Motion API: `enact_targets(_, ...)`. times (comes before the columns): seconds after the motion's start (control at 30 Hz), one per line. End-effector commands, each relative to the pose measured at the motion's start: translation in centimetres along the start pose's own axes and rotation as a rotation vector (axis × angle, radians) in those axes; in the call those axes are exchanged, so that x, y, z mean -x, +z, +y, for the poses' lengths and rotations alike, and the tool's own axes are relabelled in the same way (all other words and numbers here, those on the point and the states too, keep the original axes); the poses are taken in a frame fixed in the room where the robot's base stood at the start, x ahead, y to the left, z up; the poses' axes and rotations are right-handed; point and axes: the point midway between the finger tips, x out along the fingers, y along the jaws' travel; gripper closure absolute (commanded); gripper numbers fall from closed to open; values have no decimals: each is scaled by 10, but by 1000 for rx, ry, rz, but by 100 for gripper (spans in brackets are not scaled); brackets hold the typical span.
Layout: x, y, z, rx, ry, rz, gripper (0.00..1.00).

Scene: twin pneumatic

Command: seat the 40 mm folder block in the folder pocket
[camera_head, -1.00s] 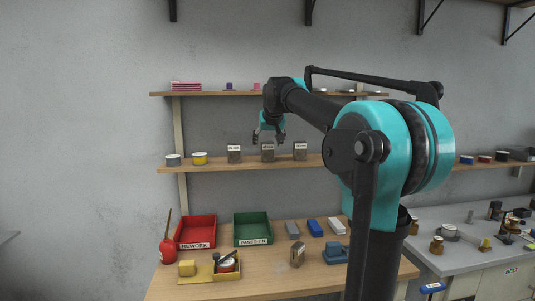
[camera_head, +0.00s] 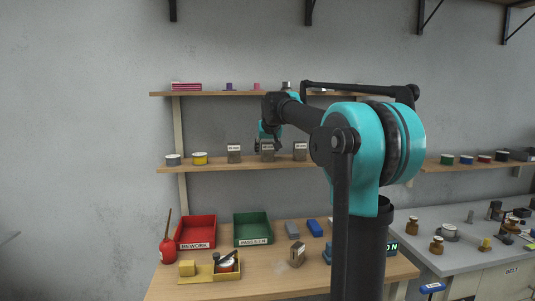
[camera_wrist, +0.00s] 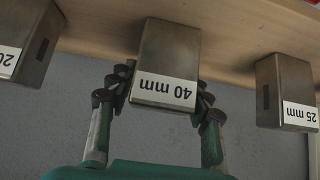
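The 40 mm block (camera_head: 267,156) is a dark metal block with a white label. It stands in the middle of three similar blocks on the lower wall shelf. In the wrist view the 40 mm block (camera_wrist: 168,55) is upside down in the picture, its label clear. My gripper (camera_head: 268,146) is at the block, and in the wrist view the gripper (camera_wrist: 164,98) has one finger on each side of it. The fingers look open around the block; contact cannot be made out. I cannot pick out the folder pocket for certain.
Below, the wooden bench (camera_head: 215,287) holds a red bin (camera_head: 196,230), a green bin (camera_head: 253,228) and a loose metal block (camera_head: 297,255). My arm hides the bench's right part.

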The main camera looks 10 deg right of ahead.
Motion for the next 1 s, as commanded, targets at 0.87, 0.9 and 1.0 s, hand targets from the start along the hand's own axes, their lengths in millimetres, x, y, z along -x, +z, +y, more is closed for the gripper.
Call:
enact_targets(0.87,8,-3,0,0,0,0,99)
enact_targets(0.9,11,-5,0,0,0,0,99)
enact_targets(1.0,20,-14,0,0,0,0,99)
